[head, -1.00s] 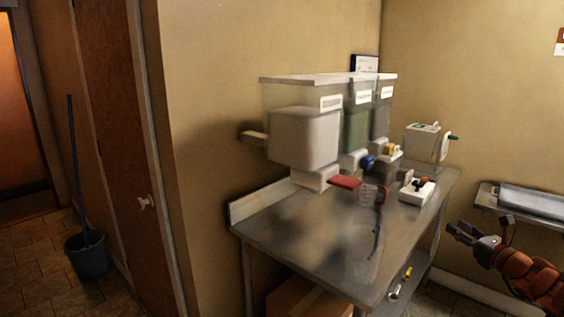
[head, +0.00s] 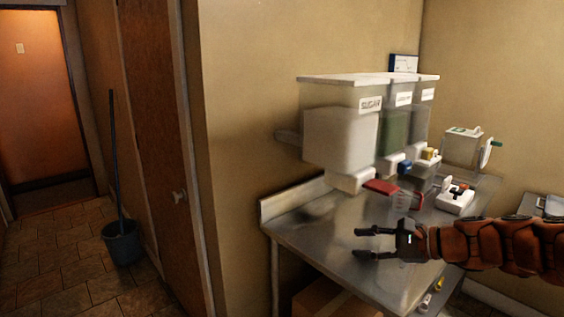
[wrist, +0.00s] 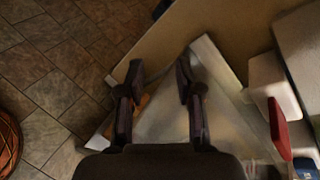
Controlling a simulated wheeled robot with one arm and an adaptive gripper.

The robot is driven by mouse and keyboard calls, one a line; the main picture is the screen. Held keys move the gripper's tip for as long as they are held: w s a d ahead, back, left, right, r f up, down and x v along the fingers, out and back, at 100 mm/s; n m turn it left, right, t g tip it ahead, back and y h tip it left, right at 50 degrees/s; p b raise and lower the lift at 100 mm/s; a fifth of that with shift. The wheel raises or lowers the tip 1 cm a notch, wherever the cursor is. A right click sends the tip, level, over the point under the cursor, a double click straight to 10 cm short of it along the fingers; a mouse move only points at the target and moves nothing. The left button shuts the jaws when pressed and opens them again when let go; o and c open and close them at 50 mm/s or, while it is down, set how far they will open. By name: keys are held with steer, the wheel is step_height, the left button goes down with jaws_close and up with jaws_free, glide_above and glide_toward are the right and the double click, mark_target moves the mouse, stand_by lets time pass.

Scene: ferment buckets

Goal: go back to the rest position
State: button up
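My gripper (head: 358,243) shows at the right of centre in the head view, in front of the metal table. Its two dark fingers are apart and point left, with nothing between them. My arm reaches in from the right edge. In the wrist view my gripper (wrist: 159,68) is also open and empty, with the table corner and floor beyond its fingers.
Wall-mounted dispensers (head: 340,135), one labelled SUGAR, hang above. A bucket (head: 123,245) with a pole stands on the left floor. Tiled floor is clear near the doorway.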

steer(key=s+a+f+n+g+h, duration=0.25)
steer(key=s+a+n, duration=0.25)
steer(key=s, duration=0.4)
steer(key=s+a+f+n+g+h, duration=0.2)
steer(key=s+a+f+n+g, duration=0.25)
steer(key=s, duration=0.45)
steer(key=s+d+f+n+g+h, duration=0.1)
steer(key=s+d+f+n+h, duration=0.1)
steer(key=s, duration=0.6)
steer(key=s+d+f+n+g+h, duration=0.1)
steer(key=s+d+f+n+h, duration=0.1)
steer(key=s+d+n+h, duration=0.2)
steer(key=s+d+h, duration=0.1)
steer(key=s+d, duration=0.2)
steer(key=s, duration=0.1)
steer(key=shift+s+d+f+p, duration=0.15)
steer(key=shift+s+f+p, duration=0.15)
steer(key=shift+p, duration=0.1)
